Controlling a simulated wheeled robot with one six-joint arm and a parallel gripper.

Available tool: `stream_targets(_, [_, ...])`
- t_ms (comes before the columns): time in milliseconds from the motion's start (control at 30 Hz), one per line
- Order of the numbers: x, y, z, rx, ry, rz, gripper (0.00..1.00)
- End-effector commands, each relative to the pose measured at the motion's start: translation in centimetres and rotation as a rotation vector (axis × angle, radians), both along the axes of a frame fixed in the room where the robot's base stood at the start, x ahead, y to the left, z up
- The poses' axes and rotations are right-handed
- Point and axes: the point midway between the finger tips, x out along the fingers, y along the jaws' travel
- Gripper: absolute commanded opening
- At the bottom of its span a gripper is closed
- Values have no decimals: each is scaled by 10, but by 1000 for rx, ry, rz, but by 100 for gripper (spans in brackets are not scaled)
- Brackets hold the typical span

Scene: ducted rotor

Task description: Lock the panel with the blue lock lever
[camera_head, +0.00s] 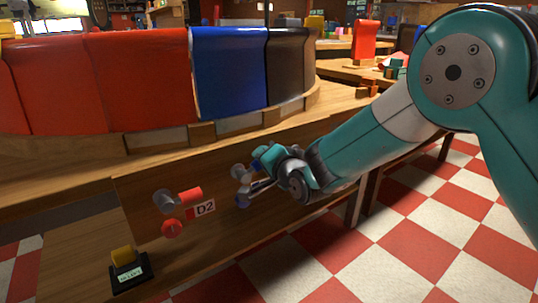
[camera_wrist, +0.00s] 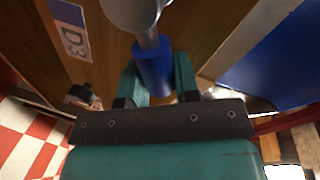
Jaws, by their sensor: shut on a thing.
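The blue lock lever (camera_wrist: 152,66) shows in the wrist view as a blue cylindrical grip on a grey shaft and hub (camera_wrist: 137,12). My gripper (camera_wrist: 157,74) has its two teal fingers on either side of the blue grip, shut on it. A label reading D3 (camera_wrist: 69,27) is on the wooden panel to the left. In the head view, my gripper (camera_head: 257,173) is at the front of the wooden panel (camera_head: 290,150), beside a grey hub (camera_head: 238,171). The lever's grip is mostly hidden there by my gripper.
A red lever (camera_head: 189,196), a red knob (camera_head: 171,229) and a D2 label (camera_head: 203,209) sit left on the panel. Checkered floor is open at right.

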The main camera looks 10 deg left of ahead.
Motion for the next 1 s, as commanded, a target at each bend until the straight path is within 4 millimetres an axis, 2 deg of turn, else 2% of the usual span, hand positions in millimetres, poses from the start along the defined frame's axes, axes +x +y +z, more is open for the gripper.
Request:
stream_targets(500, [6,-8,-25,295,257,-4,0])
stream_targets(1000, [6,-7,-32,377,326,-3,0])
